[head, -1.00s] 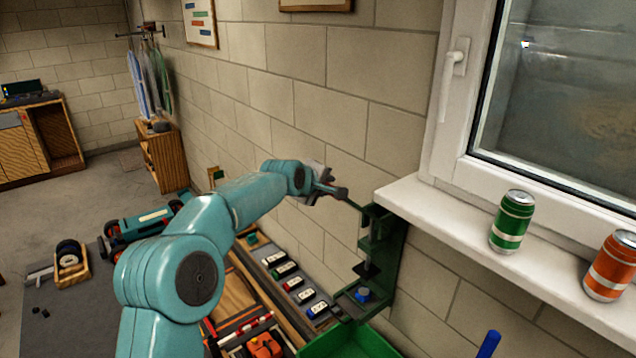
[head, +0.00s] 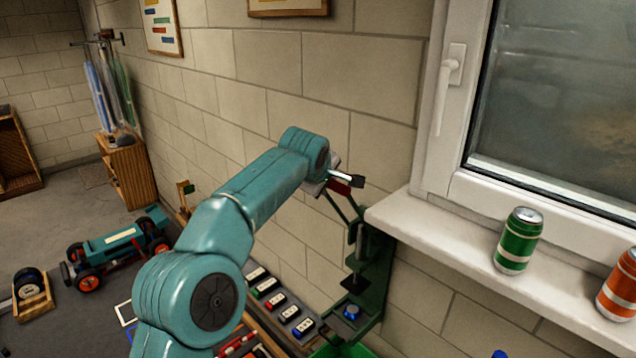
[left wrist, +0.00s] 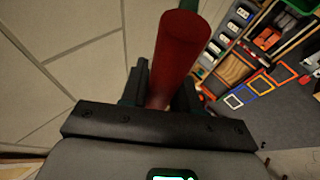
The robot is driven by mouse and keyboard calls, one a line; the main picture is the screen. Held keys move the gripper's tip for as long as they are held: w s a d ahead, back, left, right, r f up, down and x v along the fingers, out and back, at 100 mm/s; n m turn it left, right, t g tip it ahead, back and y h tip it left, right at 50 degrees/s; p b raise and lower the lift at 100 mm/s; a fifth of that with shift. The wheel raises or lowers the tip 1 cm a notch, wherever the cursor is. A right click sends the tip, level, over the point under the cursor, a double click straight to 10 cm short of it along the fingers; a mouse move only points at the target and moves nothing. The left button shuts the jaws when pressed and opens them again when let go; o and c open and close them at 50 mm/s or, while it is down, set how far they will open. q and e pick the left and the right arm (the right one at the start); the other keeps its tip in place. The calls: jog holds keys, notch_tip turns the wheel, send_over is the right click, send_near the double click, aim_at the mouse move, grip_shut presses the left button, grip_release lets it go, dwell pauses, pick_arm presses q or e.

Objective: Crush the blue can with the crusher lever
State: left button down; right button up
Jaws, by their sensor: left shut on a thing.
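The green can crusher (head: 375,275) is fixed to the wall beside the window sill. Its lever arm (head: 342,208) slants up to a red handle (head: 338,188). My left gripper (head: 345,181) is shut on that handle; the left wrist view shows the red handle (left wrist: 180,55) between the fingers. The blue can (head: 351,312) shows as a short, flat blue piece on the crusher's base, apart from and below the dark press plate (head: 354,283). My right gripper is not in view.
A green can (head: 519,240) and an orange can (head: 620,285) stand on the white sill (head: 450,235). A green bin (head: 345,350) lies under the crusher. A teal car (head: 115,245) is on the floor at left. A blue piece (head: 500,354) shows at the bottom edge.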

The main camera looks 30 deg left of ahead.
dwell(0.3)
pick_arm(q)
jog(key=c, duration=1.2)
grip_release()
jog(key=shift+o, duration=1.4)
jog(key=shift+d+r, duration=0.1)
jog(key=shift+r, duration=0.05)
